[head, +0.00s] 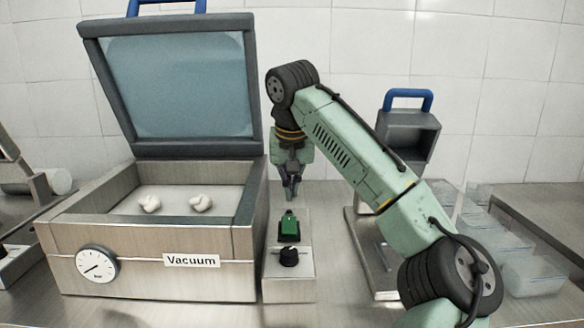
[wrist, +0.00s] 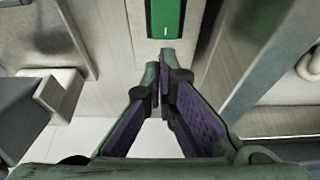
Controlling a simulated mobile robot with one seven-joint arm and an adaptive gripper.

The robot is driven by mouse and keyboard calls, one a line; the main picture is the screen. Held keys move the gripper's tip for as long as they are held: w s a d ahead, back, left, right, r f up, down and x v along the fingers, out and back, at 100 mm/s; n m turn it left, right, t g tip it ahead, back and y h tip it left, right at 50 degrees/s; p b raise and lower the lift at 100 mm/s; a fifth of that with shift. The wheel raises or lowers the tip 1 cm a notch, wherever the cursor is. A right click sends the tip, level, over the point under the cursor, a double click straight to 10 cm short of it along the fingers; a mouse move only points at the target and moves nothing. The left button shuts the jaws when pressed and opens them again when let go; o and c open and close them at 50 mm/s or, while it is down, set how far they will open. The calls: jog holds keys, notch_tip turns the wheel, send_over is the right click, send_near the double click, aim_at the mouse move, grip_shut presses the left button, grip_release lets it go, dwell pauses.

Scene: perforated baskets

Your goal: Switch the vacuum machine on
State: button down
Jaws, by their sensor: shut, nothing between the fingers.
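The vacuum machine (head: 165,262) stands at the left in the head view, with its lid (head: 180,85) raised. Its control box (head: 290,272) is at its right side and carries a green switch (head: 289,224) and a black knob (head: 289,257). My gripper (head: 291,194) is shut and empty, pointing down above and behind the green switch. In the wrist view, the shut fingertips (wrist: 164,62) are just below the green switch (wrist: 166,18) in the picture, and look apart from it. The switch's upper part is cut off there.
Two pale lumps (head: 175,204) lie inside the open machine. A round gauge (head: 97,263) is on its front. A grey device with a blue handle (head: 408,125) stands to the right, behind my arm. Clear containers (head: 528,262) are at the far right.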

aim_at(292, 217)
jog(key=shift+s+p+x, duration=0.2)
jog(key=shift+x, duration=1.05)
jog(key=shift+s+p+x, duration=0.15)
jog(key=shift+s+x, duration=0.05)
jog(key=shift+x, duration=1)
jog(key=shift+f, duration=0.25)
jog(key=shift+w+f, duration=0.3)
jog(key=shift+f, duration=0.1)
jog(key=shift+s+r, duration=0.1)
jog(key=shift+s+r, duration=0.25)
jog(key=shift+s, duration=0.4)
jog(key=shift+r, duration=0.1)
jog(key=r+p, duration=0.2)
jog(key=p, duration=0.1)
jog(key=r+p, duration=0.2)
jog(key=shift+w, duration=0.35)
notch_tip(292, 217, up, 10)
jog(key=b, duration=0.1)
jog(key=shift+f, duration=0.15)
